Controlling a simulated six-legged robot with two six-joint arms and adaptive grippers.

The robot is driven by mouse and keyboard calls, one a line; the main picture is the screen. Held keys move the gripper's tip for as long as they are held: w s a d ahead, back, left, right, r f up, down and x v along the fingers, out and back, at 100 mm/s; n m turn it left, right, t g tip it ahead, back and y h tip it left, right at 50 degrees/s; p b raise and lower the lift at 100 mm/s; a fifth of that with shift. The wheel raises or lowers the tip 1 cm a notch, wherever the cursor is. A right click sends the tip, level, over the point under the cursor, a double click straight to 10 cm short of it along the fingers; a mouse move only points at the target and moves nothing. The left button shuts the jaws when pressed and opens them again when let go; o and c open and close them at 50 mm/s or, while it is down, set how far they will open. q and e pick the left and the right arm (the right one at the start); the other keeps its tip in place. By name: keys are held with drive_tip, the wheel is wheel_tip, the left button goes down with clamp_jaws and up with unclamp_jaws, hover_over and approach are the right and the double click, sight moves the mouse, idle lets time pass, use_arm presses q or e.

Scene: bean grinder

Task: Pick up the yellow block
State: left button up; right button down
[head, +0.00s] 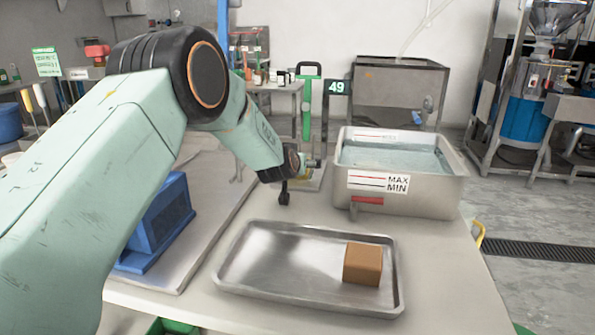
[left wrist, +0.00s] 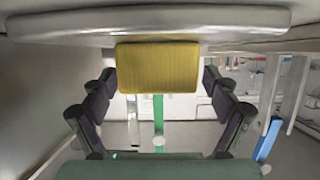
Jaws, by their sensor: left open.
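The yellow block (left wrist: 158,67) shows in the left wrist view in the upper middle, with its broad face towards the camera. My left gripper (left wrist: 160,82) is open, with one finger to each side of the block and gaps between. In the head view my left gripper (head: 286,190) is low behind the tray, left of the water tank. A small yellowish patch shows beside it there, too small to tell surely. My right gripper is not in view.
A metal tray (head: 240,272) with a brown block (head: 362,264) lies in front. A steel water tank (head: 437,183) with MAX/MIN marks stands right of my left gripper. A blue box-shaped object (head: 160,220) stands left, partly behind my arm. The table (head: 455,275) is bare at right.

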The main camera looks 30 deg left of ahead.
use_arm(q)
drive_tip(key=shift+d+r, duration=0.15)
drive_tip(key=c, duration=1.4)
